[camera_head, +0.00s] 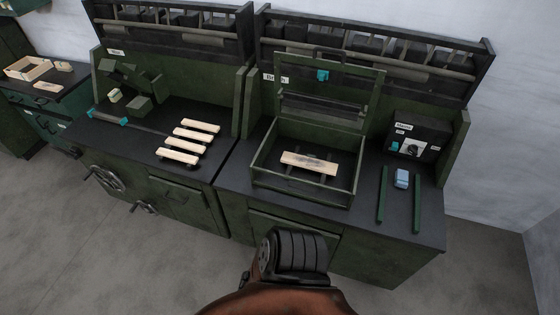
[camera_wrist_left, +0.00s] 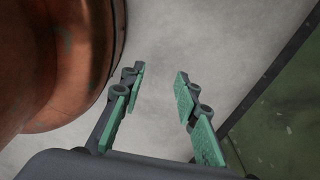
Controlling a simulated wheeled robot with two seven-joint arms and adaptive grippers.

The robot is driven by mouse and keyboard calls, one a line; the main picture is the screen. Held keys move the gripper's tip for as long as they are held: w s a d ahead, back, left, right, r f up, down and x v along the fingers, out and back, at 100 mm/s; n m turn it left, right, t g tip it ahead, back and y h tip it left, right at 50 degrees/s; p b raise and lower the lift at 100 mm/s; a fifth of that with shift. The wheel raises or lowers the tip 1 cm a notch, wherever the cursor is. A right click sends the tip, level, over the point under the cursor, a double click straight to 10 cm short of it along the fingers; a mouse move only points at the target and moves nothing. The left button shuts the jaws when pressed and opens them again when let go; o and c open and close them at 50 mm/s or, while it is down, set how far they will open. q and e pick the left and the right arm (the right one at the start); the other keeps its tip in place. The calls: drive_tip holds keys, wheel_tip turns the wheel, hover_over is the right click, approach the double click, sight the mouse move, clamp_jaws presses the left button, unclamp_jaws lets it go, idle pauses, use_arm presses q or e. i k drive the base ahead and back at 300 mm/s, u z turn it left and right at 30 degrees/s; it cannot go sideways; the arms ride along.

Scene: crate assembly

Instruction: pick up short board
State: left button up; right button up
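Several pale wooden short boards lie in a slanted row on the left dark bench; the farthest board (camera_head: 201,125) and the nearest board (camera_head: 177,158) are both uncovered. Another pale board (camera_head: 309,162) with a dark mark lies inside the open green frame box (camera_head: 304,194) on the middle bench. My left gripper (camera_wrist_left: 160,72) shows in the left wrist view, with its green-padded fingers apart and nothing between them. Bare floor and a green panel are beyond it. No gripper fingers show in the head view, and my right gripper is not seen.
A black control box (camera_head: 416,137) stands at the right bench's back. A light blue block (camera_head: 402,178) lies between two green rails (camera_head: 382,200). Handwheels (camera_head: 101,178) stick out from the left bench front. A wooden crate (camera_head: 30,68) sits far left. Grey floor is clear in front.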

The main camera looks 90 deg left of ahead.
sight(306, 161)
drive_tip(key=u, duration=2.75)
